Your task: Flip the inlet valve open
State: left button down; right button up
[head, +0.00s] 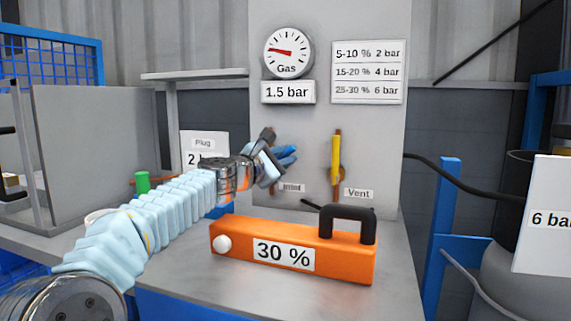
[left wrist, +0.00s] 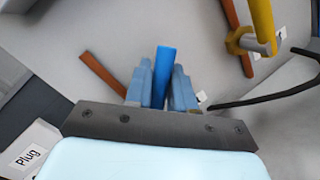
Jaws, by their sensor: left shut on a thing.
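The inlet valve's blue handle (head: 288,151) is on the grey panel, above a partly hidden label (head: 291,188) ending in "inlet". It points sideways to the right, across its pipe line. My left gripper (head: 273,162) reaches it from the left and is shut on it. In the left wrist view the blue handle (left wrist: 163,75) stands between the two light blue fingers (left wrist: 162,93). A brown pipe (left wrist: 101,72) lies at an angle to the handle there. The valve body is hidden behind the gripper. My right gripper is not in view.
The yellow vent handle (head: 336,156) stands upright just right of the inlet; it also shows in the left wrist view (left wrist: 262,22). A gas gauge (head: 288,52) is above. An orange 30 % block (head: 340,262) with a black handle stands on the bench below.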

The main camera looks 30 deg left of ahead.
pick_arm(q)
jog(key=n+b, duration=0.1)
jog(key=a+n+t+b, duration=0.1)
jog(key=n, duration=0.1)
jog(key=a+r+n, duration=0.1)
jog(key=shift+s+n+y+b, duration=0.2)
jog(key=shift+n+y+b, duration=0.1)
jog(key=shift+b, duration=0.1)
jog(key=shift+s+a+r+n+t+y+b, duration=0.15)
jog(key=shift+a+n+t+y+b, duration=0.25)
jog(key=shift+n, duration=0.55)
jog(key=shift+s+a+r+n+t+y+b, duration=0.15)
jog(key=shift+a+n+b, duration=0.35)
jog(key=shift+n, duration=0.5)
jog(key=shift+a+r+n+t+y+b, duration=0.15)
jog(key=shift+a+n+y+b, duration=0.3)
jog(key=shift+n, duration=0.5)
jog(key=c, duration=1.1)
grip_release()
jog(key=shift+o, duration=0.2)
jog(key=shift+s, duration=0.1)
